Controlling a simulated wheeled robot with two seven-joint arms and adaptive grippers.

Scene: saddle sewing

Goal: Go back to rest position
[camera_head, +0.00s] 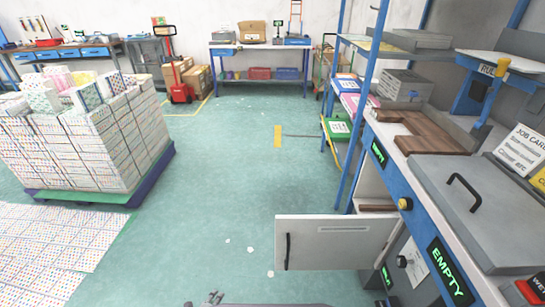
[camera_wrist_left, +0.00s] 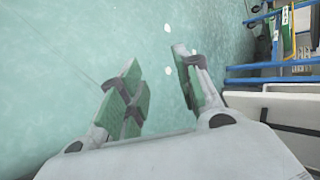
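My left gripper (camera_head: 212,299) shows only as a small grey tip at the bottom edge of the head view. In the left wrist view, its two green-padded fingers (camera_wrist_left: 160,85) stand apart, with only the teal floor (camera_wrist_left: 80,55) and a few pale scraps seen between and beyond them. It is open and holds nothing. My right gripper is in neither view.
A workbench with a grey lidded box (camera_head: 475,215) runs along the right. Its white cabinet door (camera_head: 335,243) stands open into the floor space. A loaded pallet (camera_head: 85,197) stands at left. The middle floor (camera_head: 215,170) is clear apart from scraps.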

